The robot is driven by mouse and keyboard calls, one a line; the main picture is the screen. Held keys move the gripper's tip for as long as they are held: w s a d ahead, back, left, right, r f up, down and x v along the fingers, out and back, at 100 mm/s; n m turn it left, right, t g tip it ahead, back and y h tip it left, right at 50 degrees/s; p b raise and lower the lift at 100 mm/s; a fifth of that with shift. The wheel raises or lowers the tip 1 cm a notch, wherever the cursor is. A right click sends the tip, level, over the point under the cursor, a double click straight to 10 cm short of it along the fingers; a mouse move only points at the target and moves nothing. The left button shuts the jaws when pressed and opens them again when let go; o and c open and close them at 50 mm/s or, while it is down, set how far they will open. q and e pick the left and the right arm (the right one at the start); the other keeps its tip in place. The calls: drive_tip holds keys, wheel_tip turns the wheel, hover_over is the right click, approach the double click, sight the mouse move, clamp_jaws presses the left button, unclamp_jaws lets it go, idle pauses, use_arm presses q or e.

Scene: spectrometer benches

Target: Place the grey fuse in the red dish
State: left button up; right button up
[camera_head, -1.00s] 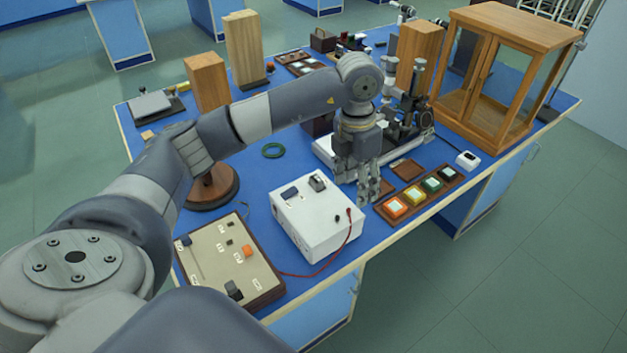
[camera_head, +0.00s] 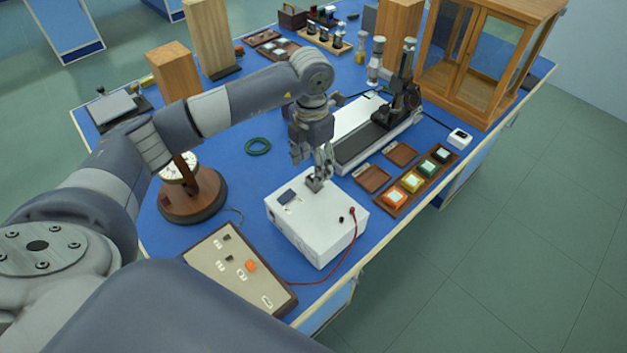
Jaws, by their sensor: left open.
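My left gripper (camera_head: 319,176) is open, pointing down over the back part of the white box (camera_head: 318,237). A small grey piece (camera_head: 314,185) on the box top is right at its fingertips and partly hidden; it may be the grey fuse, but I cannot tell for sure. I cannot tell whether the fingers touch it. Two shallow reddish-brown dishes lie right of the box: a nearer one (camera_head: 371,179) and a farther one (camera_head: 401,153). Both look empty. I cannot tell which is the red dish. My right gripper is not in view.
A rack with several coloured blocks (camera_head: 391,201) lies right of the dishes. A beige panel (camera_head: 222,259) is left of the box, with a red wire between them. A green ring (camera_head: 258,146), a black-railed instrument (camera_head: 365,142) and a wooden cabinet (camera_head: 479,95) stand behind.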

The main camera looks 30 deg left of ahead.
sight(312, 180)
use_arm(q)
drive_tip(key=shift+f, duration=0.35)
wheel_tip(312, 180, down, 4)
drive_tip(key=shift+w+a+r+p, duration=0.1)
drive_tip(key=shift+w+r+p, duration=0.05)
drive_tip(key=shift+p, duration=1.05)
drive_tip(key=shift+f, duration=0.55)
drive_tip(key=c, duration=1.1)
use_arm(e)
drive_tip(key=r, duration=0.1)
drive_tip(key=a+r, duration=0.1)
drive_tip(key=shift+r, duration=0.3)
